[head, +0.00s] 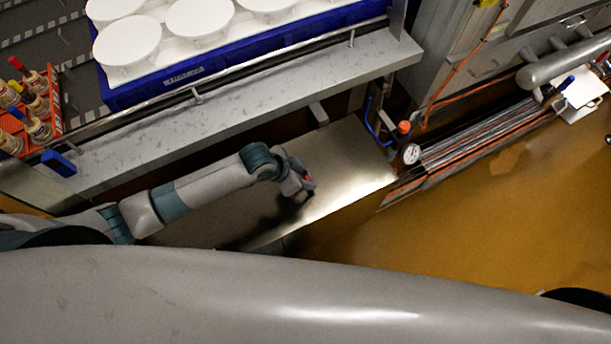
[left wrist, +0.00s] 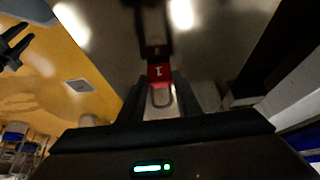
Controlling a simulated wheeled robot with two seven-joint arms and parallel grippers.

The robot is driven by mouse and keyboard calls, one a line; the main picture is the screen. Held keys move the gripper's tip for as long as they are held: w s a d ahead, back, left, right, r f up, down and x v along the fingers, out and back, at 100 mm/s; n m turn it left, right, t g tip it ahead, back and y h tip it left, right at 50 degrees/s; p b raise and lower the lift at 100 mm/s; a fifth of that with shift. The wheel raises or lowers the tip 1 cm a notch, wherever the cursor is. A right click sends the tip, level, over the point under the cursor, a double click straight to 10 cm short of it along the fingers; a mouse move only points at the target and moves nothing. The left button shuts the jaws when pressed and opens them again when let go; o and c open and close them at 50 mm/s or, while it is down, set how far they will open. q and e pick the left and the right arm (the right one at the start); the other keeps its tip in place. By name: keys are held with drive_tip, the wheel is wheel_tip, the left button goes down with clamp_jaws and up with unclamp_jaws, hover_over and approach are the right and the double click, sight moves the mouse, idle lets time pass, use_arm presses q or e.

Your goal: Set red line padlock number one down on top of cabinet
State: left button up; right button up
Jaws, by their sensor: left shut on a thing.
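The red padlock (left wrist: 158,73) with a white number 1 shows in the left wrist view, its shackle between the two dark fingers. My left gripper (left wrist: 160,98) is shut on it. In the head view my left gripper (head: 303,186) is over the shiny metal cabinet top (head: 345,165), with a small bit of the red padlock (head: 309,182) showing. The cabinet top (left wrist: 195,50) fills the middle of the wrist view and mirrors the padlock close to its body. I cannot tell whether the padlock touches the top.
A pressure gauge (head: 411,154) and blue hose stand at the cabinet's right end. The cabinet top's right part is clear.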

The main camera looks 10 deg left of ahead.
use_arm(q)
drive_tip(key=shift+f, duration=0.25)
drive_tip(key=o, duration=1.1)
drive_tip(key=shift+r, duration=0.15)
drive_tip(key=shift+s+a+r+p, duration=0.15)
drive_tip(key=shift+a+r+p, duration=0.05)
drive_tip(key=shift+r+p, duration=0.5)
drive_tip(key=p+v, duration=1)
drive_tip(key=shift+s+a+r, duration=0.1)
drive_tip(key=shift+r, duration=0.15)
